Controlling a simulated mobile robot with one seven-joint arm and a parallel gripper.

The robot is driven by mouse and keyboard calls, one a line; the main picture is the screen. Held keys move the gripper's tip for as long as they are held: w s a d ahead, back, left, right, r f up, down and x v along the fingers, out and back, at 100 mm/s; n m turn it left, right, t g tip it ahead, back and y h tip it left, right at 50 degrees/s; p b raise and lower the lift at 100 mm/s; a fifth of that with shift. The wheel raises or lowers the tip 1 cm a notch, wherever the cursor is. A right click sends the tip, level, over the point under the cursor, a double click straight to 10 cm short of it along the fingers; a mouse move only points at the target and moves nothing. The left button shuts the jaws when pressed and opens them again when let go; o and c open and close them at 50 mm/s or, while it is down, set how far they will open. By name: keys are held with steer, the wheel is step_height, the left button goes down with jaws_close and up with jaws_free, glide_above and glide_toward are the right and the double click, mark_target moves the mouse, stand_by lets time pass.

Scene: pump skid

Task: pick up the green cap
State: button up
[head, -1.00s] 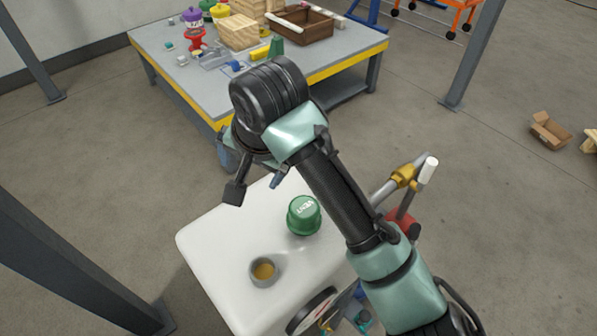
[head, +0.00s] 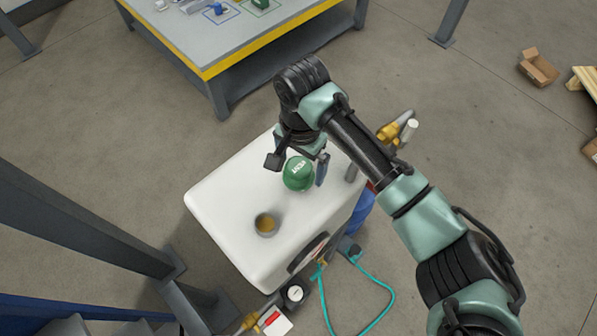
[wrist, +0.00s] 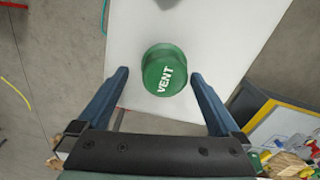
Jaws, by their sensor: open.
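The green cap (head: 298,174), marked VENT, stands on the white tank top (head: 229,200). In the wrist view the green cap (wrist: 164,71) lies ahead of my gripper (wrist: 161,75), between the lines of its two blue-grey fingers. My gripper (head: 298,172) is open and empty, with one finger on each side of the cap in the head view. I cannot tell the exact height of the fingertips over the tank top. No contact with the cap shows.
A grey open port (head: 266,224) is on the tank top, nearer than the cap. A yellow-and-steel valve fitting (head: 396,128) stands behind my arm. A teal hose (head: 391,300) loops beside the tank. A workbench (head: 225,40) stands beyond, with clear floor between.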

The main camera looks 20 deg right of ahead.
mark_target(298, 175)
steer(key=shift+w+a+f+p, duration=0.15)
steer(key=shift+f+p, duration=0.2)
steer(key=shift+f, duration=0.95)
steer(key=shift+w+a+f+p, duration=0.1)
steer(key=shift+f+p, duration=0.2)
steer(key=shift+f, duration=0.95)
steer(key=c, duration=1.5)
step_height(298, 175, up, 10)
steer(key=shift+r+b, duration=0.1)
steer(key=shift+b, duration=0.7)
